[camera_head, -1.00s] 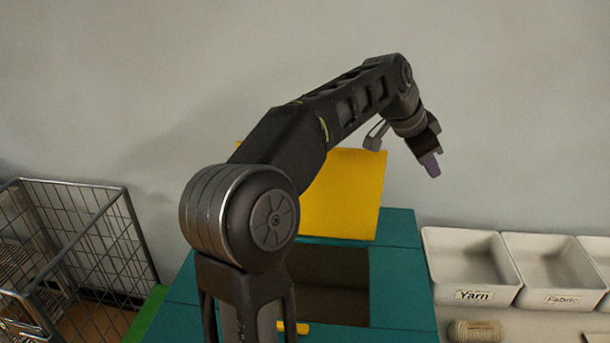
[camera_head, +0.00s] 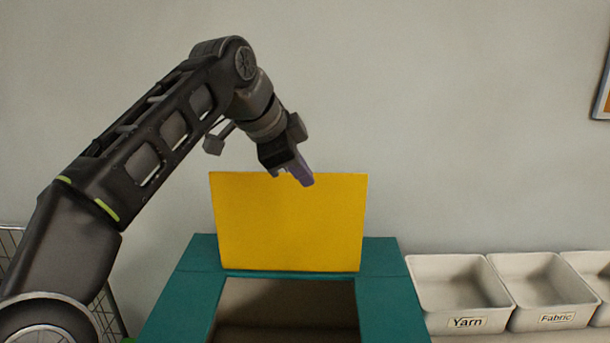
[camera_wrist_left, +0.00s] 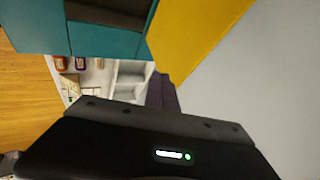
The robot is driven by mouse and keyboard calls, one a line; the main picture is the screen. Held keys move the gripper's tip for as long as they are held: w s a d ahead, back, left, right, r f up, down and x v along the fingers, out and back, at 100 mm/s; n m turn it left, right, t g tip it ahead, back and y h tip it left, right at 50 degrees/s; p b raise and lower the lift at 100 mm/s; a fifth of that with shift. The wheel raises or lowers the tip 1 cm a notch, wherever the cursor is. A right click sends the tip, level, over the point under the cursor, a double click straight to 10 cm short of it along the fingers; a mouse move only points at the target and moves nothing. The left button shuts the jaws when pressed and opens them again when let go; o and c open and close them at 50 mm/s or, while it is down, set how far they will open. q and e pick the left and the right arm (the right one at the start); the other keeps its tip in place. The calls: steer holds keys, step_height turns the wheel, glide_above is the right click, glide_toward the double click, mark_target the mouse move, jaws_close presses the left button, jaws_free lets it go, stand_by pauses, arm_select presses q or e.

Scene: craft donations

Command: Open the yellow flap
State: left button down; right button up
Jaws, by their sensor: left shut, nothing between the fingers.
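The yellow flap (camera_head: 290,225) stands upright, raised at the back edge of the opening in the teal box (camera_head: 190,283). The opening below it is uncovered and looks dark inside. My left gripper (camera_head: 302,180) is shut and empty, at the flap's top edge in the head view. I cannot tell whether it touches the flap. In the left wrist view, the flap (camera_wrist_left: 195,35) lies beyond the shut purple fingers (camera_wrist_left: 161,92), with the teal box (camera_wrist_left: 105,40) at upper left. My right gripper is not in view.
White bins labelled Yarn (camera_head: 462,290) and Fabric (camera_head: 545,285) stand right of the box, with another bin partly cut off. A wire cart (camera_head: 105,310) is at the left, partly behind my arm. A plain wall (camera_head: 450,120) stands behind.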

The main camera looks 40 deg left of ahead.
mark_target(321, 174)
arm_select(q)
steer(key=w+f, duration=0.2)
steer(key=w+a+f, duration=0.1)
steer(key=w+f, duration=0.1)
steer(key=w, duration=0.1)
steer(key=w+a+f+p, duration=0.1)
steer(key=w+f, duration=0.1)
steer(key=shift+w+f, duration=0.35)
steer(key=shift+w+a, duration=0.35)
steer(key=shift+w+a+r+p, duration=0.1)
steer(key=shift+w+a+p, duration=0.1)
steer(key=shift+p, duration=0.35)
steer(key=w+a+p, duration=0.3)
steer(key=w, duration=0.1)
steer(key=shift+a+p, duration=0.2)
steer(key=shift+p, duration=0.15)
steer(key=shift+w+a, duration=0.1)
steer(key=shift+w, duration=0.05)
